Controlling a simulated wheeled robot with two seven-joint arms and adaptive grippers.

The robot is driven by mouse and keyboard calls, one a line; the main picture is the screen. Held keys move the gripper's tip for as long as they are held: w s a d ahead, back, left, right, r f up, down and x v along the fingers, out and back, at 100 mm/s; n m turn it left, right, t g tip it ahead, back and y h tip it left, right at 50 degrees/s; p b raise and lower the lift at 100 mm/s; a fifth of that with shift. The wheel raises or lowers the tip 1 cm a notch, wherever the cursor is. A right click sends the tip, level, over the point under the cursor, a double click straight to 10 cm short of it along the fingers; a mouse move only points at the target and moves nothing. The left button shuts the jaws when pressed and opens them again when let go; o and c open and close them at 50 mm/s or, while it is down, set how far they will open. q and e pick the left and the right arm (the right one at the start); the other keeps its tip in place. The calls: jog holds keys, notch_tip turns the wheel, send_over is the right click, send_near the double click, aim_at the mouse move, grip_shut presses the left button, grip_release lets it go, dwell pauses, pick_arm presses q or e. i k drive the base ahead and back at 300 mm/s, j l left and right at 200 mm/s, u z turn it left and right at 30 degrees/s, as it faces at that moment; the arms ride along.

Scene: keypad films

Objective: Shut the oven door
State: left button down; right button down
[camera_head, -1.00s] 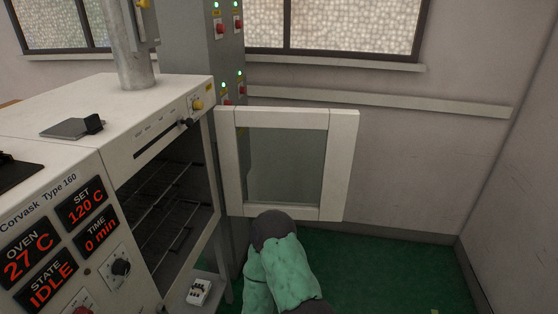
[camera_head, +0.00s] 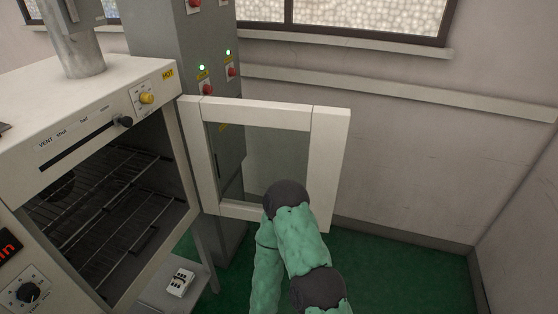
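The oven (camera_head: 95,117) stands at the left, a white box with a dark open chamber and wire racks (camera_head: 100,215). Its door (camera_head: 330,165), a white frame around a glass pane, stands wide open to the right of the chamber. My arm, green with dark joints, reaches up from the bottom middle, and its dark upper end overlaps the lower part of the door. Whether it touches the door cannot be told. Its gripper fingers are hidden behind the arm. No other arm shows.
A grey cabinet (camera_head: 165,45) with red buttons and green lamps stands behind the oven. A small white switch box (camera_head: 181,283) lies on a low grey shelf below the chamber. Walls close off the back and right. Green floor (camera_head: 400,275) is free at the lower right.

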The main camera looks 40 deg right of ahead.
aim_at(329, 127)
jog(key=l, duration=0.8)
jog(key=i+l+z, duration=0.1)
jog(key=l, duration=0.7)
jog(key=l+z, duration=0.1)
jog(key=l, duration=0.65)
jog(key=i+l+u, duration=0.1)
jog(key=l, duration=0.3)
jog(key=i+l, duration=0.1)
jog(key=l, duration=0.25)
jog(key=i+l+u, duration=0.2)
jog(key=u, duration=0.2)
jog(key=i+l+u, duration=0.1)
jog(key=l+u, duration=0.3)
jog(key=i+l+u, duration=0.15)
jog(key=u, duration=0.25)
jog(key=l+u, duration=0.4)
jog(key=i+l+u, duration=0.3)
jog(key=l+u, duration=0.15)
jog(key=l, duration=0.15)
jog(key=i+l+u, duration=0.2)
jog(key=l, duration=0.15)
jog(key=k, duration=0.05)
